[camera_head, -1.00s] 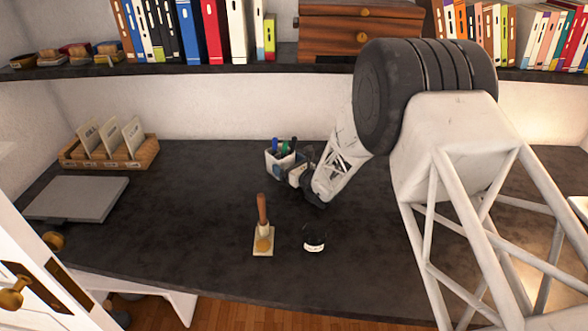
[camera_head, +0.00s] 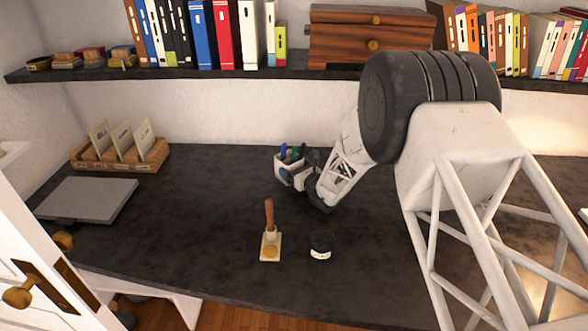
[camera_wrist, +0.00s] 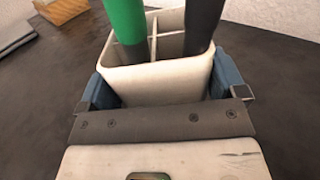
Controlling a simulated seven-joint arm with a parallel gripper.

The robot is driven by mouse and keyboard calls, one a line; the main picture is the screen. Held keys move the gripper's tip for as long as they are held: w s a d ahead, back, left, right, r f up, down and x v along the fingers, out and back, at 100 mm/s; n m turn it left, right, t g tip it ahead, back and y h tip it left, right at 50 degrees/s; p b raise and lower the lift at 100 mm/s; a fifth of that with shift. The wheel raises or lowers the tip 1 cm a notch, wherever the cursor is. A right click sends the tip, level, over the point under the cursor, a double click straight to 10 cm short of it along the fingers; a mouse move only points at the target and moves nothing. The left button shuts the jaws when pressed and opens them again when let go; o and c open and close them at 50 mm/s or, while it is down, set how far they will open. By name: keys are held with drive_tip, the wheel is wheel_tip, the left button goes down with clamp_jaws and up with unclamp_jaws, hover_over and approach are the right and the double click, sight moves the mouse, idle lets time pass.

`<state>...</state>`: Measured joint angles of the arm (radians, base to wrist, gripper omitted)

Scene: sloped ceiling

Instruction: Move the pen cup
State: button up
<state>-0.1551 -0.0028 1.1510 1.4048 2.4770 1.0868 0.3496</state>
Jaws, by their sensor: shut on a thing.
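The pen cup (camera_head: 282,163) is a white, squarish holder with divided compartments. It stands toward the back of the dark desk in the head view, with green, blue and dark pens in it. In the wrist view, the cup (camera_wrist: 158,82) sits between two blue finger pads, with a green pen and a black pen rising from it. My gripper (camera_wrist: 160,88) is shut on the cup from both sides. In the head view my gripper (camera_head: 296,178) reaches the cup from the right. The cup's base is partly hidden, and I cannot tell whether it touches the desk.
A card rack (camera_head: 120,152) and a grey slab (camera_head: 88,198) lie at left. A shelf (camera_head: 200,72) overhangs behind. The desk between the slab and cup is clear.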

drive_tip(key=shift+d, duration=0.1)
drive_tip(key=shift+w+d, duration=0.3)
drive_tip(key=shift+d, duration=0.35)
drive_tip(key=shift+w+d, duration=0.25)
drive_tip(key=shift+d, duration=0.4)
drive_tip(key=o, duration=0.8)
drive_tip(key=shift+d, duration=0.1)
drive_tip(key=shift+v, duration=3.85)
